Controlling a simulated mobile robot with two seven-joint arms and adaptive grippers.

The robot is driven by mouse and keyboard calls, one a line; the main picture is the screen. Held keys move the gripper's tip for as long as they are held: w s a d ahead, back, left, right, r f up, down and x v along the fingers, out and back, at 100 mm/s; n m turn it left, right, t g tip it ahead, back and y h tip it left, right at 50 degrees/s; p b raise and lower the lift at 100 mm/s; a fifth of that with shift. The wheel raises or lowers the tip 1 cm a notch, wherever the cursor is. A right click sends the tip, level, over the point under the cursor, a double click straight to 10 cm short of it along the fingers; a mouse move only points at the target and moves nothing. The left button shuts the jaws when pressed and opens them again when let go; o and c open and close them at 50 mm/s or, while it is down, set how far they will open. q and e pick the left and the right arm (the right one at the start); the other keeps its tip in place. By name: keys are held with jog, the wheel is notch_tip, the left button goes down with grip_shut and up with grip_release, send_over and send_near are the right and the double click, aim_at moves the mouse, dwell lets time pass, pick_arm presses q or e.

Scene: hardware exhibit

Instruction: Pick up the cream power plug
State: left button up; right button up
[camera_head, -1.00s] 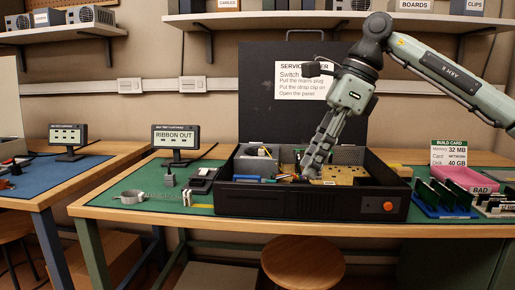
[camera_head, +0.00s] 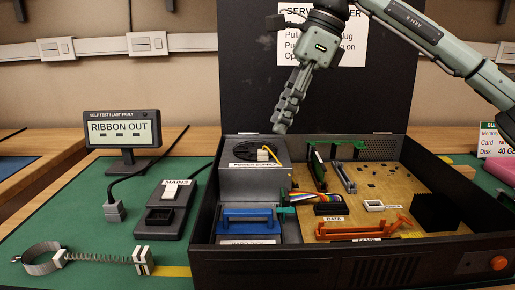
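A small cream plug (camera_head: 263,154) with thin coloured wires sits on top of the grey power supply (camera_head: 255,181), inside the open black case at its left rear. My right gripper (camera_head: 280,128) hangs above and slightly right of the plug, apart from it, with its fingers pointing down. The fingers are seen from the side and overlap, so their opening is unclear; nothing shows between them. A small white socket (camera_head: 374,205) is on the tan circuit board (camera_head: 393,184). My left gripper is out of view.
The black case (camera_head: 350,267) has raised walls and an upright lid behind. Inside are a blue-handled hard disk (camera_head: 247,219), a ribbon cable (camera_head: 311,196) and an orange lever (camera_head: 360,229). A mains plug (camera_head: 115,211), switch box (camera_head: 165,208) and coiled strap (camera_head: 95,258) lie left on the green mat.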

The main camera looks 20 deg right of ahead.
aim_at(263, 150)
jog(key=shift+x, duration=1)
jog(key=x, duration=0.4)
jog(key=shift+w+a+f, duration=0.2)
jog(key=shift+w+a, duration=0.1)
jog(key=shift+w, duration=0.1)
jog(key=c, duration=0.8)
